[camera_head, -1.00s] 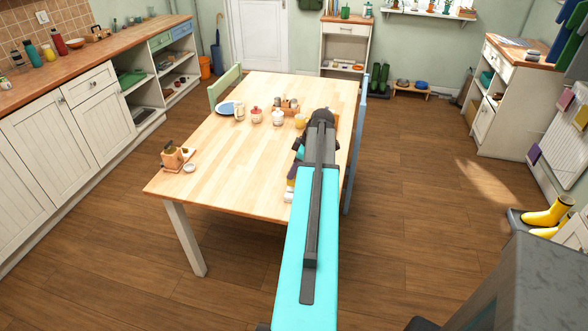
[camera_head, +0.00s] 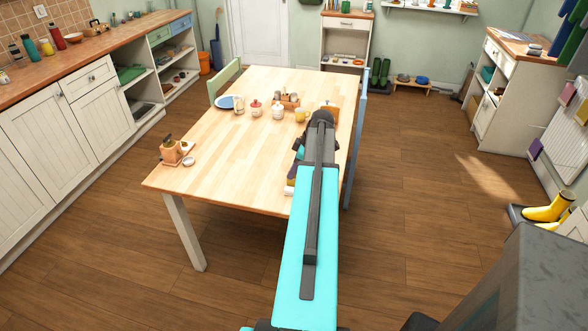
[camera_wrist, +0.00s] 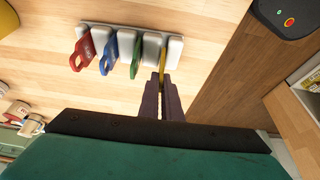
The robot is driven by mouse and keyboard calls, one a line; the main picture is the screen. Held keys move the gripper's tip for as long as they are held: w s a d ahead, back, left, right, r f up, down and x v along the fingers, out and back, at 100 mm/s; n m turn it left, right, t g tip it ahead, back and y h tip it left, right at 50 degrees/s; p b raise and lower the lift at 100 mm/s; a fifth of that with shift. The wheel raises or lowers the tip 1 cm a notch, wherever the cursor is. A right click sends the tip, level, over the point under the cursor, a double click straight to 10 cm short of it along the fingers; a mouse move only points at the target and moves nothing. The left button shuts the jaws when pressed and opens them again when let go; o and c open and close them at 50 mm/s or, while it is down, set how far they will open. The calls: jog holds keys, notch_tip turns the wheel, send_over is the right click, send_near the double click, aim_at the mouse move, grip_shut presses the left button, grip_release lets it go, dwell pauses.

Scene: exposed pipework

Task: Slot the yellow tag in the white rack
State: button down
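In the wrist view the white rack (camera_wrist: 104,33) lies on the wooden table, with a red tag (camera_wrist: 83,50), a blue tag (camera_wrist: 110,52) and a green tag (camera_wrist: 137,55) standing in it from left to right. The yellow tag (camera_wrist: 163,62) is seen nearly edge-on at the rack's right end, beside the last white block. My gripper (camera_wrist: 162,80) has its two purple fingers close together on the near end of the yellow tag. I cannot tell how deep the tag sits between the blocks. In the head view my arm mostly hides this area.
A black device with a red button (camera_wrist: 289,22) is at the wrist view's upper right, near the table edge. In the head view, jars, a plate (camera_head: 226,103) and a mug (camera_head: 300,115) stand toward the table's (camera_head: 215,150) far side. The table's left middle is clear.

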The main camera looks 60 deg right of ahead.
jog(key=shift+f, duration=0.45)
jog(key=shift+f+b, duration=0.2)
jog(key=shift+b, duration=0.1)
jog(key=c, duration=1.9)
grip_release()
jog(key=shift+s+r, duration=0.1)
jog(key=b+v, duration=0.2)
jog(key=v, duration=1.1)
jog(key=shift+r+b, duration=0.3)
